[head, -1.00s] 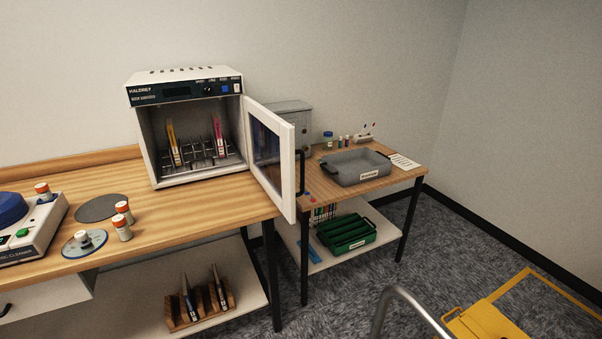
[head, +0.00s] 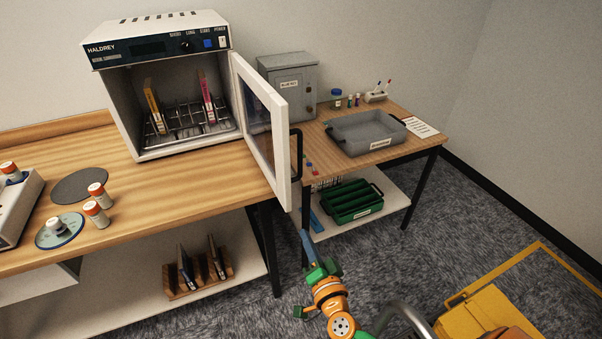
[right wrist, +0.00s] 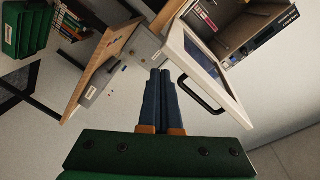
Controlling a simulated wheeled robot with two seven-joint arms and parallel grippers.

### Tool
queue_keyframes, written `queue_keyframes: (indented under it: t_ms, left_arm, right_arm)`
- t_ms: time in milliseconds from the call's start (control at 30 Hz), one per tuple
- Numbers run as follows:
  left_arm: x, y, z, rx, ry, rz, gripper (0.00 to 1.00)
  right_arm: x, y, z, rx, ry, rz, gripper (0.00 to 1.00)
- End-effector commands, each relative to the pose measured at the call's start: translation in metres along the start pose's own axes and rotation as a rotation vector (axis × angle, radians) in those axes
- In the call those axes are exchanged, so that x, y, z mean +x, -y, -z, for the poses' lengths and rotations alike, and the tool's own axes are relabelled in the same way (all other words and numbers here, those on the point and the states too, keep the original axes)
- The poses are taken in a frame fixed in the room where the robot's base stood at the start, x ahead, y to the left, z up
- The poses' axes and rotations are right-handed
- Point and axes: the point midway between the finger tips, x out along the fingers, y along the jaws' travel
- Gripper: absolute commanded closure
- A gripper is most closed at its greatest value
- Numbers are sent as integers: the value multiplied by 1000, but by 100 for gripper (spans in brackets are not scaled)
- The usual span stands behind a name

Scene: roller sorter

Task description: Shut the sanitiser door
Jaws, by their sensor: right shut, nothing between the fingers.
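The white sanitiser (head: 165,85) stands on the wooden bench, with two upright items, one yellow and one pink, on the wire rack inside. Its white-framed glass door (head: 279,130) is wide open, swung out to the right, with a dark handle (head: 296,152) on its outer face. In the right wrist view the door (right wrist: 187,50) and its handle (right wrist: 200,98) appear just beyond my fingers. My right gripper (head: 305,240) is shut and empty, below and in front of the door, apart from it; its blue fingers (right wrist: 160,88) are together. My left gripper is not in view.
A side table right of the door holds a grey tray (head: 365,138) and a grey metal box (head: 288,88). A green crate (head: 350,203) sits on its lower shelf. Orange-capped bottles (head: 96,212) stand on the bench. A yellow object (head: 480,312) is on the floor at right.

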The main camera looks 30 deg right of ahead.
Motion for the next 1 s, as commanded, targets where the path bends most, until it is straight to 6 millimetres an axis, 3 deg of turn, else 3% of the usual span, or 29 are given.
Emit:
queue_keyframes:
  t_ms: [33, 100, 200, 333, 433, 833, 1000]
  left_arm:
    - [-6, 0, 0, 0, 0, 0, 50]
    - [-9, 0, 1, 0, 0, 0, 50]
    - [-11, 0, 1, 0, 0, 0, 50]
    - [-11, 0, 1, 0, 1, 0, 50]
    - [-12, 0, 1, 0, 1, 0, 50]
    - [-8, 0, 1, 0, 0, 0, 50]
    - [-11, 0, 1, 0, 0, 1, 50]
  right_arm:
    - [4, 32, 34, 154, -90, 28, 100]
    - [4, 56, 65, 354, -168, 31, 100]
    - [0, 73, 85, 541, -205, 16, 100]
    - [0, 79, 90, 629, -209, 2, 100]
    - [12, 78, 93, 632, -210, 1, 100]
    - [96, 71, 109, 630, -211, 1, 100]
    - [93, 87, 87, 633, -205, -1, 100]
